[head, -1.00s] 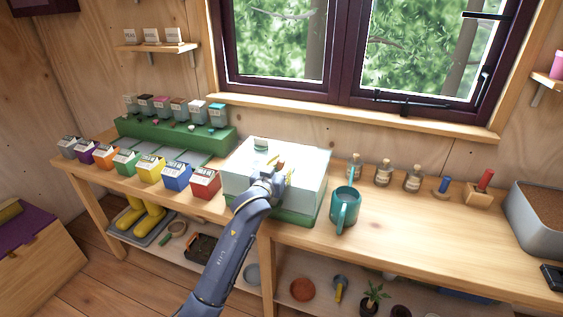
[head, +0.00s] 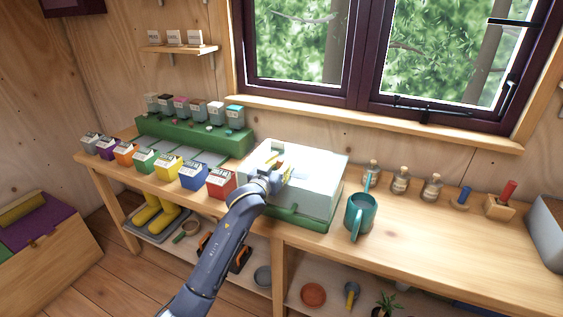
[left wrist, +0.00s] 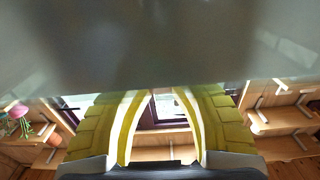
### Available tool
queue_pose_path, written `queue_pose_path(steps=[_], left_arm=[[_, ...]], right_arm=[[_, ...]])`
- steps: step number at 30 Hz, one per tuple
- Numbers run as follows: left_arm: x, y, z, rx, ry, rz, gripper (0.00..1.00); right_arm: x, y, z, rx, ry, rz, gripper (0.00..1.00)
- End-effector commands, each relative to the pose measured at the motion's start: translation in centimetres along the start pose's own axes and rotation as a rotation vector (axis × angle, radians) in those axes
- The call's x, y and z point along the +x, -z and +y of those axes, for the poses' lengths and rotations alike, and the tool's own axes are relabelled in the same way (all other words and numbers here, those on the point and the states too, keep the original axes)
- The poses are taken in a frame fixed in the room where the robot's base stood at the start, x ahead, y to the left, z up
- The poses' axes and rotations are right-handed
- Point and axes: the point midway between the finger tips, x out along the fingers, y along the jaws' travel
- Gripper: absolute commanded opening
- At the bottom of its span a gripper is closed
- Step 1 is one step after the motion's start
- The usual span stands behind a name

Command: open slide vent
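The slide vent belongs to a box with a pale, translucent lid (head: 318,165) and a green base (head: 300,219) on the workbench. A small light piece (head: 277,147) on the lid top may be the vent; its position is unclear. My left gripper (head: 283,171), with yellow fingers, is at the lid's near left part, below that piece in the picture. In the left wrist view the yellow fingers (left wrist: 163,105) curve towards each other, with a gap between them. My right gripper is out of view.
A red carton (head: 221,183) and other coloured cartons stand left of the box. The bench right of the mug has free room.

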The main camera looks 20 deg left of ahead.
Motion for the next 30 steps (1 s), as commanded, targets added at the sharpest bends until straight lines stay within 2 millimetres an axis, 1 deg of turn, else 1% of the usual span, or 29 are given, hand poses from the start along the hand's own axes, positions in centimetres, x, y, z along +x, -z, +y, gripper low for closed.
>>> queue_pose_path(steps=[1,4,6,13,17,20,30], left_arm=[[0.0,0.0,0.0,0.0,0.0,-0.001,0.26],[0.0,0.0,0.0,0.0,0.0,-0.001,0.38],[0.0,0.0,0.0,0.0,0.0,0.0,0.44],[-0.1,0.0,0.1,0.0,0.0,0.0,0.44],[-0.7,0.0,0.0,0.0,0.0,0.0,0.44],[-2.0,-0.1,0.0,0.0,0.0,0.0,0.44],[-7.9,-0.1,0.0,0.0,0.0,-0.001,0.44]], right_arm=[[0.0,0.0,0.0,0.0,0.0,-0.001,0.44],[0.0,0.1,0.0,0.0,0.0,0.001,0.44],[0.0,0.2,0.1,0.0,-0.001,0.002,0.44],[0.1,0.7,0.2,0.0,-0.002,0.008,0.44],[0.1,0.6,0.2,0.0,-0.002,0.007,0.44],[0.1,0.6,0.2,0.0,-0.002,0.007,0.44],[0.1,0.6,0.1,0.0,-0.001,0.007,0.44]])
